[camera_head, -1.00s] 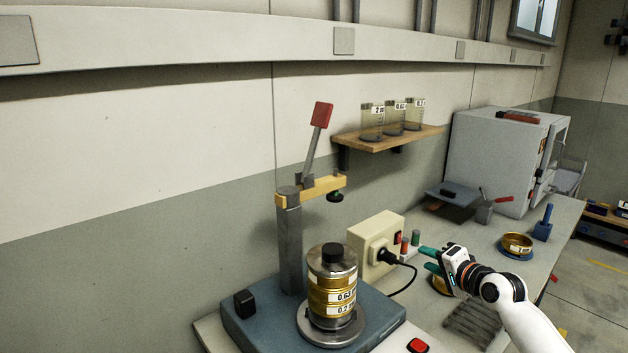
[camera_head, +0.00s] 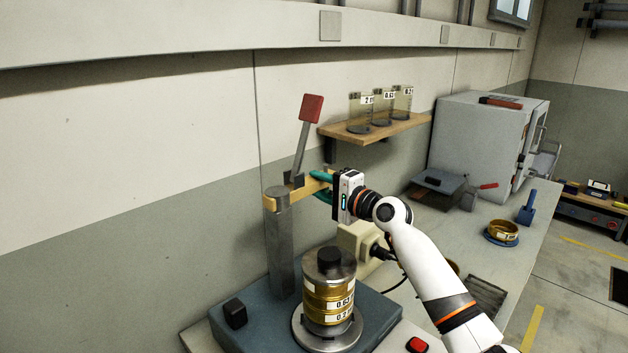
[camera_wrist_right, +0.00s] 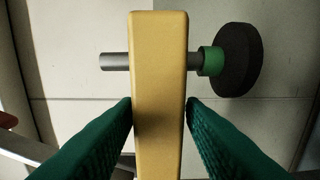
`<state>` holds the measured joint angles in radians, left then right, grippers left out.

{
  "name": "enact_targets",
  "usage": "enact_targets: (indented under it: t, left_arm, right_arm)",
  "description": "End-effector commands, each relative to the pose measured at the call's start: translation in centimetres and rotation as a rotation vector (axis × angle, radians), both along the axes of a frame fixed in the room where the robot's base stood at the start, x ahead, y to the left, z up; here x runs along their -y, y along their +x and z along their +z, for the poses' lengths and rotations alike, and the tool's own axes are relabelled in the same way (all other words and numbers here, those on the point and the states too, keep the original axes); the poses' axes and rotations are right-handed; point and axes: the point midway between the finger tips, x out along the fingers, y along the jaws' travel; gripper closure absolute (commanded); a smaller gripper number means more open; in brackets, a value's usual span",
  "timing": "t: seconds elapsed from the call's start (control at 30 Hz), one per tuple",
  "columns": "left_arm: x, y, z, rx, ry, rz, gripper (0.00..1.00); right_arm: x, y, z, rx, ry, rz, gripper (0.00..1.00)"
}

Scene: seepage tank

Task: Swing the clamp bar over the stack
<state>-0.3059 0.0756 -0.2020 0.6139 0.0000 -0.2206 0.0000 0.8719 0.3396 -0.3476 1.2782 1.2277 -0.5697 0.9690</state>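The yellow clamp bar (camera_head: 284,197) sits on top of a grey post and points right and back, not over the stack. A lever with a red handle (camera_head: 311,108) rises from it. The stack of brass sieves (camera_head: 328,292) with a dark knob stands on a round plate in front of the post. My right gripper (camera_head: 322,186) is at the bar's free end, its green fingers open on either side of it. In the wrist view the bar (camera_wrist_right: 160,90) lies between the fingertips, very close to both. A green-collared black pad (camera_wrist_right: 238,60) sticks out beside it. My left gripper is not in view.
A wall shelf (camera_head: 375,130) with glass beakers is behind the gripper. A beige socket box (camera_head: 358,240) with a plug and cable stands right of the stack, below my right arm. A red button (camera_head: 417,345) is at the front. A grey oven (camera_head: 485,140) stands further back.

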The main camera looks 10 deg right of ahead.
Motion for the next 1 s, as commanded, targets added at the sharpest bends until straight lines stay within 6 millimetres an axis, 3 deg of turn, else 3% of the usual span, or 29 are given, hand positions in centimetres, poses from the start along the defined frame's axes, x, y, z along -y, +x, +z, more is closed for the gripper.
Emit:
enact_targets:
  t: [0.17, 0.53, 0.77, 1.0]
  left_arm:
    - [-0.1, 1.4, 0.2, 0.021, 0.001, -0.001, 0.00]
    - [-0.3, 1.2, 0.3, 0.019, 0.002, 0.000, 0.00]
    - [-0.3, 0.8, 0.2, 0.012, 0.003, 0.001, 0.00]
    - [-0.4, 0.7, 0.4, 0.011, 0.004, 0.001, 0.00]
  right_arm:
    - [-0.9, 1.4, 0.0, 0.000, 0.000, -0.001, 0.64]
    - [-1.1, 1.8, -0.1, 0.001, -0.001, -0.001, 0.64]
    - [-1.1, 1.7, -0.1, 0.001, -0.001, -0.001, 1.00]
    - [-1.0, 1.8, 0.0, 0.000, -0.001, -0.007, 1.00]
